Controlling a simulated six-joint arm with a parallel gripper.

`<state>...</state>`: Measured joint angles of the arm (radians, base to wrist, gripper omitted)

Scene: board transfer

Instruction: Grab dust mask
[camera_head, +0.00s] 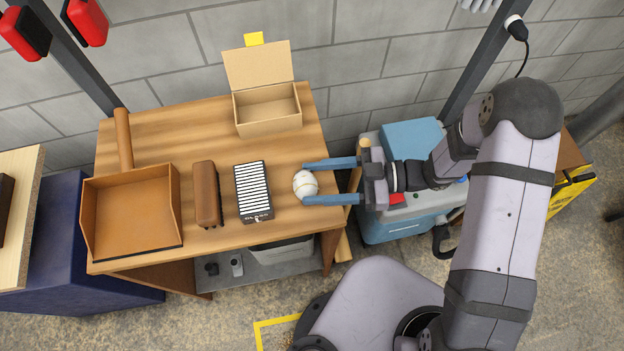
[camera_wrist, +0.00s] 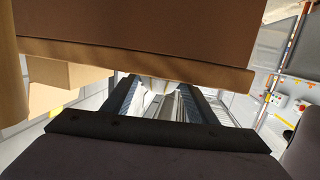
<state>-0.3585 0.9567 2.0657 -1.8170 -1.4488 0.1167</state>
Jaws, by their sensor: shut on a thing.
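The white dust mask (camera_head: 305,187), a small rounded shape with a thin strap line across it, is at the right end of the wooden table in the head view. My gripper (camera_head: 307,182) reaches in from the right, with one blue finger on the mask's far side and one on its near side. It is shut on the mask. I cannot tell whether the mask still touches the tabletop. In the wrist view, my fingers (camera_wrist: 162,100) stretch ahead with something pale between them, too unclear to name.
On the wooden table (camera_head: 165,140) are an open cardboard box (camera_head: 268,122), a brown tray (camera_head: 131,245), a brown brush-like block (camera_head: 207,194) and a black-and-white striped item (camera_head: 253,190). A blue-grey machine (camera_head: 412,222) stands right of the table. Bare tabletop lies around the box.

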